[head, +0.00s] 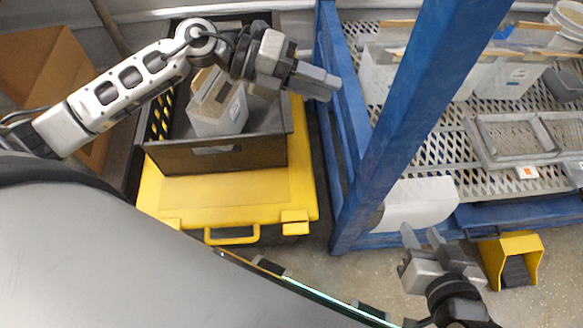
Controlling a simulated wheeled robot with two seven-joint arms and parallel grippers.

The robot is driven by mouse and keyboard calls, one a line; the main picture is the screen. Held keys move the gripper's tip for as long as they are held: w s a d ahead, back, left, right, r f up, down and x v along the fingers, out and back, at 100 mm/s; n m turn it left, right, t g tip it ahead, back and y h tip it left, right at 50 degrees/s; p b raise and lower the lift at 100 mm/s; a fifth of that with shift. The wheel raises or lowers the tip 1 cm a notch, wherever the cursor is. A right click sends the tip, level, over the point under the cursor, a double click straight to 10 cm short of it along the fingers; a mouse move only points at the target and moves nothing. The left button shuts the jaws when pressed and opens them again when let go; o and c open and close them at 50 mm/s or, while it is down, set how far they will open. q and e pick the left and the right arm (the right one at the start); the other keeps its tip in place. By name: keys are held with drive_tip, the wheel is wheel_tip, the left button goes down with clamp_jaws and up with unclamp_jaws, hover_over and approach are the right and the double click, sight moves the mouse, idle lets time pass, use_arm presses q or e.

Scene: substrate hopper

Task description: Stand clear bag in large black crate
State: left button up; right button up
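The large black crate (225,158) stands on a yellow-lidded box at left. A clear, whitish bag (222,112) with a brown top edge is inside the crate, leaning somewhat; my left arm partly covers the view of it. Other pale bags with brown top strips stand on the rack at right, one at its left (377,75) and one further right (498,78). My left gripper (333,88) is above and right of the crate, apart from the bag, its fingers close together in this view. My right gripper (422,234) is open and empty, in front of the rack.
A blue frame post (408,110) stands between the crate and the perforated metal rack (425,150). A grey frame (515,138) lies on the rack. A white curved sheet (418,203) is at its front edge. A yellow pedal guard (512,250) sits on the floor.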

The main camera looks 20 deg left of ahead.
use_arm(q)
drive_tip(key=s+d+r+n+t+h, duration=0.1)
drive_tip(key=d+r+n+t+h, duration=0.25)
drive_tip(key=n+t, duration=0.55)
drive_tip(key=s+a+f+n+t+y, duration=0.1)
drive_tip(key=a+f+n+y, duration=0.1)
drive_tip(key=f+n+y, duration=0.6)
drive_tip(key=s+a+f+n+t+y, duration=0.15)
drive_tip(key=n+y, duration=0.25)
drive_tip(key=n, duration=0.7)
drive_tip(key=s+f+n+g, duration=0.4)
drive_tip(key=s+f, duration=0.3)
drive_tip(key=f, duration=0.1)
drive_tip(key=shift+s+d+n+g+y, duration=0.3)
drive_tip(key=shift+s+n+g+y, duration=0.05)
drive_tip(key=shift+n, duration=0.05)
